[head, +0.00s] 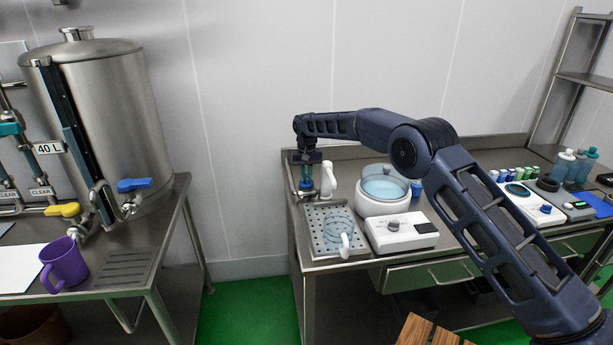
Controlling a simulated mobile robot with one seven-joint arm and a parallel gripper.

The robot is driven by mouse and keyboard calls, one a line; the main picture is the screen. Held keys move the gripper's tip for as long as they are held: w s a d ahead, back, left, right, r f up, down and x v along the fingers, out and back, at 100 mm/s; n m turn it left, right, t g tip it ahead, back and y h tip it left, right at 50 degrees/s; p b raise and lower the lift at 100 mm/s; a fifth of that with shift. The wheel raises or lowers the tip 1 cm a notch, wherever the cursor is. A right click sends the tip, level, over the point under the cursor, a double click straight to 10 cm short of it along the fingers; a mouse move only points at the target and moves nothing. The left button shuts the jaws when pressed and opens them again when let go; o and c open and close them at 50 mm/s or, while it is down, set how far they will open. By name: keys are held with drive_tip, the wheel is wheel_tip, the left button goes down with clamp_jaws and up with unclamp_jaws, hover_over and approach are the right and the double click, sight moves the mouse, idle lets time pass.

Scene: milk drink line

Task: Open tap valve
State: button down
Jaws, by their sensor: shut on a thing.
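A steel tank (115,115) stands on the left bench. Near its base are a tap with a blue lever handle (134,184) and a tap with a yellow lever handle (62,210). The levers look roughly sideways; I cannot tell each valve's state. My gripper (306,186) is far to the right of both, pointing down over the back left of the right bench. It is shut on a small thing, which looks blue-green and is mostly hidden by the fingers. A white upright fitting (328,181) stands just to its right; I cannot tell whether they touch.
A purple mug (65,262) stands on the left bench beside a drip grate (126,268). A gap separates the benches.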

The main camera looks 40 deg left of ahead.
drive_tip(key=n, duration=0.7)
drive_tip(key=shift+w+n, duration=0.1)
drive_tip(key=shift+n, duration=0.2)
drive_tip(key=n, duration=0.4)
drive_tip(key=shift+w+n, duration=0.15)
drive_tip(key=shift+n, duration=1.85)
drive_tip(key=c, duration=1.5)
unclamp_jaws()
drive_tip(key=shift+o, duration=0.2)
